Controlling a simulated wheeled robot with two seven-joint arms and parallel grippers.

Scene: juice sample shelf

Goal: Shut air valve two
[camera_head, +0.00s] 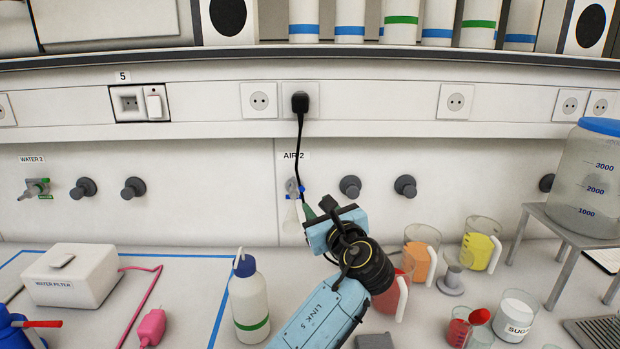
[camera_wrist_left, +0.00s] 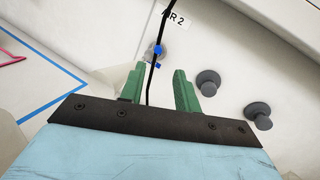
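The AIR 2 valve (camera_head: 293,188), with a blue handle, sits on the back wall under its AIR 2 label (camera_head: 293,156). It also shows in the left wrist view (camera_wrist_left: 156,50), just beyond the fingertips. My left gripper (camera_head: 309,210) is in front of the wall, just below and right of the valve. In the wrist view its two green fingers (camera_wrist_left: 158,70) are apart, with a black cable (camera_wrist_left: 151,78) seen between them. The handle's exact angle is hard to tell, as the cable crosses it. My right gripper is not in view.
The cable hangs from a plug (camera_head: 300,102) above. Grey knobs (camera_head: 350,186) line the wall to the right. A white bottle (camera_head: 248,300) stands left of my arm; a red jug (camera_head: 393,294) and orange jug (camera_head: 418,262) stand close on its right.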

